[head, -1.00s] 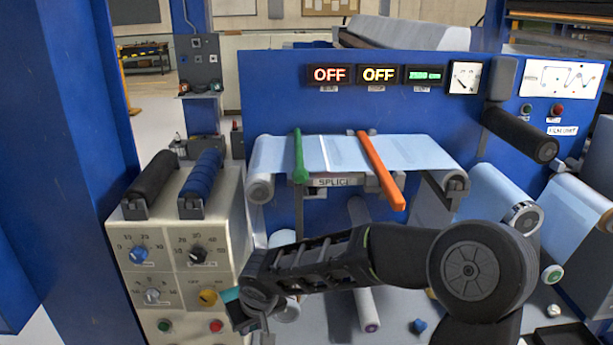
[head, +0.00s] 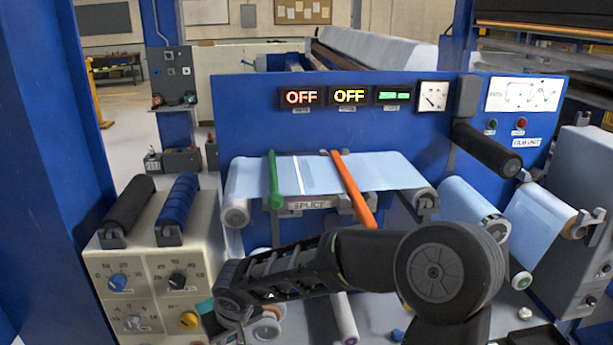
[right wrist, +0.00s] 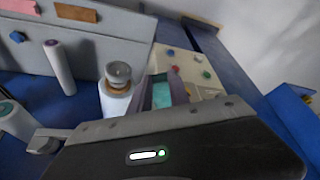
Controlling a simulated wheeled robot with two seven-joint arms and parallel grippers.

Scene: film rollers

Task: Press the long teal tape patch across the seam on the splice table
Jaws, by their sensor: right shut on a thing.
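The splice table (head: 309,204) stands in the middle of the head view, with pale blue film (head: 390,172) over it. A white line, which looks like the seam (head: 303,175), crosses the film between a green bar (head: 273,180) and an orange bar (head: 353,188). My right gripper (head: 222,317) is low and left of the table, in front of the control console. It is shut on the teal tape patch (head: 205,306), which is mostly hidden in the head view. The patch (right wrist: 163,88) shows between the fingers in the right wrist view. My left gripper is not in view.
The console (head: 150,262) with knobs and two rollers stands left of the table. A black roller (head: 487,148) sticks out at the right of the blue panel (head: 240,125). Film rollers (head: 470,210) stand right of the table. A white roller (right wrist: 59,68) shows in the wrist view.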

